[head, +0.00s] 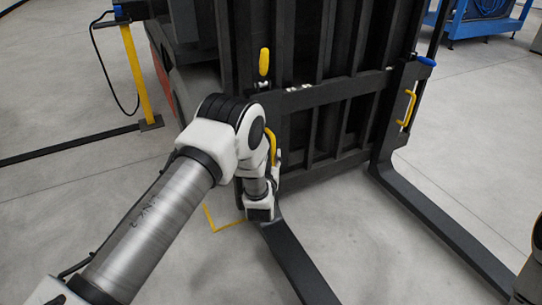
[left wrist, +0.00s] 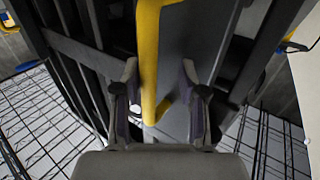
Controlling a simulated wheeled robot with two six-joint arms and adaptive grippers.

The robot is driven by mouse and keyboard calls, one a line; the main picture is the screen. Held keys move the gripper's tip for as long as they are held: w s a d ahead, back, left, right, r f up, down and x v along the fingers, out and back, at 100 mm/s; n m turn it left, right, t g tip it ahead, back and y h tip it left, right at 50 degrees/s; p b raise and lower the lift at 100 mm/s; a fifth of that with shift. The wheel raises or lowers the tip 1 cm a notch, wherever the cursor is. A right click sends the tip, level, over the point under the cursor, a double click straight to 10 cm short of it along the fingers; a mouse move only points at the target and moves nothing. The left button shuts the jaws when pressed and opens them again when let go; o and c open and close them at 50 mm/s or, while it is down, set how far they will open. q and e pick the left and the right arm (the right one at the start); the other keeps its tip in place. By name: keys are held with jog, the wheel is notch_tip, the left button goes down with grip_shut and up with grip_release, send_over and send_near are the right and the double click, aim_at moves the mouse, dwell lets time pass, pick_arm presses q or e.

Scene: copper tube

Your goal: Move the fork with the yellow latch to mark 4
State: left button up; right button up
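The left fork (head: 295,262) carries the yellow latch (head: 264,62), which stands upright on the top carriage bar. A yellow handle (head: 271,145) on this fork's upright is partly hidden by my left arm. In the left wrist view the yellow handle (left wrist: 149,50) runs between the two fingers of my left gripper (left wrist: 160,78). The gripper is open, with gaps visible beside the handle. Small white marks (head: 292,91) show on the top bar right of the latch; their numbers are too small to read. My right gripper is out of view.
The right fork (head: 430,215) has a blue latch (head: 427,61) and its own yellow handle (head: 410,108). A yellow post (head: 137,75) stands at the left, and a blue cart (head: 470,25) at the back right. The floor between the forks is clear.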

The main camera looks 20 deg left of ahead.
pick_arm(q)
jog(key=shift+d, duration=0.1)
jog(key=v, duration=1.2)
jog(key=s+a+f+m+g+h+p, duration=0.1)
jog(key=s+f+g+h+p, duration=0.1)
jog(key=s+f+g, duration=0.35)
jog(key=s+f+g+h+p, duration=0.1)
jog(key=s+f+g+p, duration=0.15)
jog(key=s+f, duration=0.65)
jog(key=s+d+f+m+g+h, duration=0.1)
jog(key=s+d+m+g+h, duration=0.2)
jog(key=s+g, duration=1.15)
jog(key=s+r+t+p, duration=0.2)
jog(key=r+p, duration=1.6)
jog(key=s+r+t+p, duration=0.3)
jog(key=r+p, duration=1.6)
jog(key=shift+s+d+r+n+p, duration=0.25)
jog(key=shift+r+n+p, duration=0.05)
jog(key=shift+r, duration=0.05)
